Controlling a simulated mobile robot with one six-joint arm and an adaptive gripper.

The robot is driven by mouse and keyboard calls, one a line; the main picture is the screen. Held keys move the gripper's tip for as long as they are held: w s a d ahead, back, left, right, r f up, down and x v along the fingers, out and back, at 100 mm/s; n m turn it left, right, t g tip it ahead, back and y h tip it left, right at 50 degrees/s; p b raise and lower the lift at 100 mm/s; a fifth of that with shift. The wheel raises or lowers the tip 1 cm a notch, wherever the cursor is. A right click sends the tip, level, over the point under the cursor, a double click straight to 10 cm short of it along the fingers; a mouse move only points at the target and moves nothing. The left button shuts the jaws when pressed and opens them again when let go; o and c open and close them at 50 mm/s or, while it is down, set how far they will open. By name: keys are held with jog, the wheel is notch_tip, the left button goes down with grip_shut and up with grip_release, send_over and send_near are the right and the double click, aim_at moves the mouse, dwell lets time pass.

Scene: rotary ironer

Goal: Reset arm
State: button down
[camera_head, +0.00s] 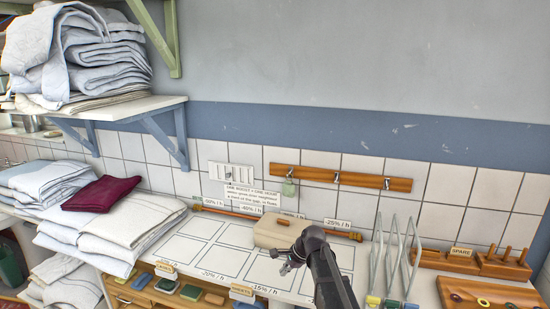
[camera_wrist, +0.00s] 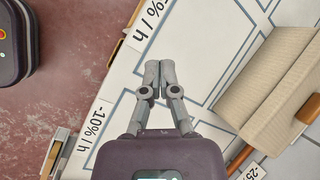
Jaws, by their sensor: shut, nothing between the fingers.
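My gripper (camera_head: 289,264) is shut and empty, above the white counter with outlined rectangles (camera_head: 206,254). In the wrist view the two grey fingers of my gripper (camera_wrist: 153,72) meet at their tips over the counter near its front edge. My dark arm reaches in from the bottom of the head view. A beige padded block (camera_head: 277,233) with a wooden handle lies on the counter behind my gripper. The block also shows at the right of the wrist view (camera_wrist: 285,80), apart from the fingers.
Folded linen (camera_head: 120,225) and a dark red cloth (camera_head: 102,193) lie at left. A wire rack (camera_head: 392,255) and wooden peg holders (camera_head: 503,262) stand at right. A shelf (camera_head: 120,108) holds more linen. Below the counter edge are small coloured blocks (camera_head: 190,291).

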jog(key=s+d+n+h, duration=0.1)
jog(key=s+d+n, duration=0.3)
jog(key=s, duration=0.3)
jog(key=s+d+f+n+g+h, duration=0.1)
jog(key=s+d+n+h, duration=0.1)
jog(key=s+d+n, duration=0.3)
jog(key=s+d+f+n+h, duration=0.1)
jog(key=s+d+n, duration=0.3)
jog(key=s, duration=0.6)
jog(key=shift+s+d+f+n+g+h, duration=0.25)
jog(key=shift+d+n+g+h, duration=0.15)
jog(key=shift+h, duration=0.3)
jog(key=shift+a, duration=0.1)
